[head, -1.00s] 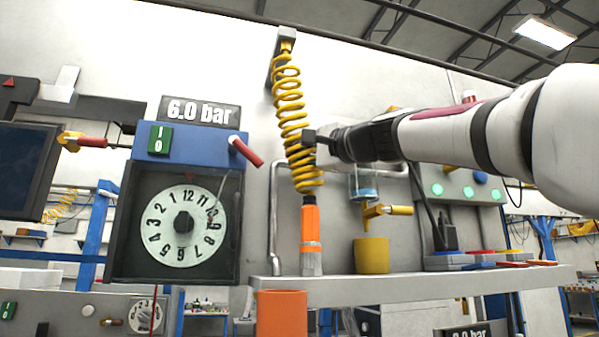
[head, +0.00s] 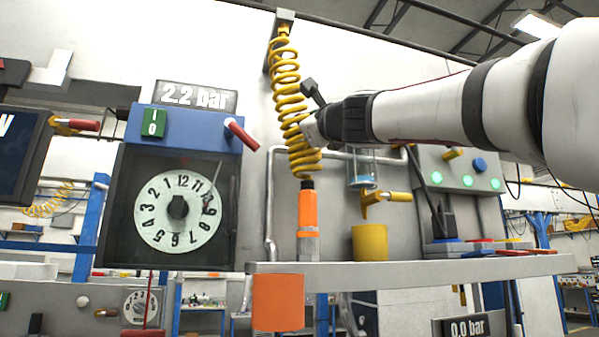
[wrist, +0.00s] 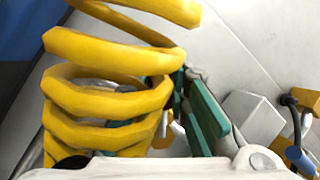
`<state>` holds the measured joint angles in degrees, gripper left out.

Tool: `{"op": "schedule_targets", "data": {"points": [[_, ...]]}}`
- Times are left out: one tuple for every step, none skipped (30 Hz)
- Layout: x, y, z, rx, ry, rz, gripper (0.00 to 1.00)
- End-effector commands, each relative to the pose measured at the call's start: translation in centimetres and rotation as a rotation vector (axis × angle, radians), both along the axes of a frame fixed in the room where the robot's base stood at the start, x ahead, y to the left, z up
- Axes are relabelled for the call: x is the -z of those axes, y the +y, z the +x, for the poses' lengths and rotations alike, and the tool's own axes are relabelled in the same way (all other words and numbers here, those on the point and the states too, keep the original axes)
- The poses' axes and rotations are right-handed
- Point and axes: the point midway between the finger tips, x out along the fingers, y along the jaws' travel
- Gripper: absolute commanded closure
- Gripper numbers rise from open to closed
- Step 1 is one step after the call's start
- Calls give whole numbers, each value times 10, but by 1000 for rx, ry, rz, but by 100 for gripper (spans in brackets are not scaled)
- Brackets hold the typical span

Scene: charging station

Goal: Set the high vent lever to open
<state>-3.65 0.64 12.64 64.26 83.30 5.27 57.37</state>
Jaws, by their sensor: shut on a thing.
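My gripper (head: 312,130) is at the yellow coiled hose in the head view, its tip hidden behind or against the coils. In the wrist view its green fingers (wrist: 190,100) are partly covered by the coil, and the thing between them is hidden. I cannot make out the high vent lever for certain. A red-handled lever (head: 242,135) slants down to the right on the blue-topped gauge box. Another red-handled lever (head: 80,125) lies level on a yellow valve at the left. The display above the gauge box (head: 197,96) reads 2.2 bar.
The yellow coiled hose (head: 289,95) hangs to an orange tool (head: 308,215). The grey shelf (head: 400,272) carries a yellow cup (head: 370,243). A yellow-handled tap (head: 385,197) is above the cup. A panel with green lights (head: 455,180) is at the right. An orange bin (head: 278,302) hangs in front.

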Motion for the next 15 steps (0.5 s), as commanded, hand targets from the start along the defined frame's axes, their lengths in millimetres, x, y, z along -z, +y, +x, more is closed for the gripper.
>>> {"op": "schedule_targets", "data": {"points": [[0, -1, 1, -1, 13, 31, 100], [0, -1, 1, 0, 17, 44, 100], [0, -2, 2, 1, 22, 60, 100], [-1, -3, 2, 1, 24, 72, 100], [-1, -3, 2, 0, 28, 81, 100], [-1, -4, 2, 1, 31, 94, 100], [-1, -4, 2, 1, 34, 104, 100], [-2, -5, 3, 1, 37, 114, 100], [-2, -5, 3, 2, 40, 125, 100], [-2, -5, 3, 1, 44, 135, 100], [-2, -6, 3, 2, 46, 141, 100], [-3, -6, 3, 2, 49, 153, 100], [-3, -6, 3, 2, 51, 161, 100], [-3, -7, 3, 2, 54, 171, 100], [-3, -7, 3, 1, 57, 182, 100]]}}
